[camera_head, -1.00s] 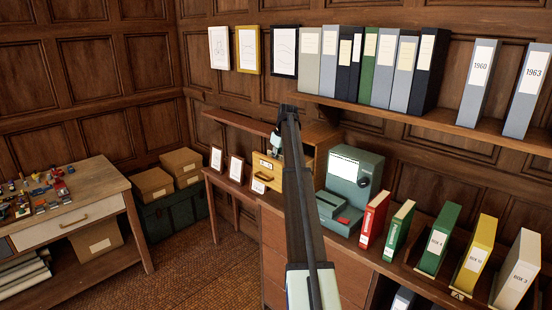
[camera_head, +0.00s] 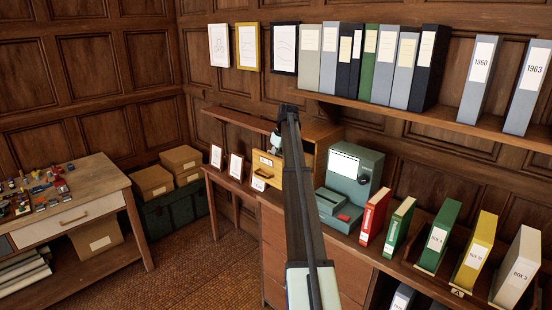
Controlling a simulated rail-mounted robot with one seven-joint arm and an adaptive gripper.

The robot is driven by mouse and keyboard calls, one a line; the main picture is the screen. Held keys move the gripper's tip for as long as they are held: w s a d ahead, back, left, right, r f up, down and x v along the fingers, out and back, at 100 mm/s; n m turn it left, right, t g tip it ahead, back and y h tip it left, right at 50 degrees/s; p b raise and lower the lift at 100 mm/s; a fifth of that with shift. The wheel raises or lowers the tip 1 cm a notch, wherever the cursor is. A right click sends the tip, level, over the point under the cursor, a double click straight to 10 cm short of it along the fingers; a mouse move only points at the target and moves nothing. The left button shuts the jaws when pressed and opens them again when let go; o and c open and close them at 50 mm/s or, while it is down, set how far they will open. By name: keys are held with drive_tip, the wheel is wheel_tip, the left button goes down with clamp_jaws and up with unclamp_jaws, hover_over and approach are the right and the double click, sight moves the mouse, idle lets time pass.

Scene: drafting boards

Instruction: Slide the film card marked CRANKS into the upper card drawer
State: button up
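A small wooden card cabinet stands on the desk against the back wall, with a drawer front (camera_head: 268,170) in lighter wood that bears a label and a handle. My arm reaches up across the middle of the view and covers part of the cabinet. My gripper (camera_head: 277,145) is at the cabinet, just above the drawer front and mostly behind my arm. Its fingers are too small and hidden to show whether they are open or shut. I cannot make out the CRANKS film card; small white cards (camera_head: 236,167) stand on the desk left of the cabinet.
A grey-green machine (camera_head: 348,185) stands right of the cabinet. Red and green binders (camera_head: 374,215) stand beside it. A shelf of binders (camera_head: 400,108) overhangs at the upper right. A side table (camera_head: 95,195) with small items is at the left. The floor between is clear.

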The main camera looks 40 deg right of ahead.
drive_tip(key=shift+r, duration=0.1)
drive_tip(key=v, duration=1.2)
drive_tip(key=shift+s, duration=0.1)
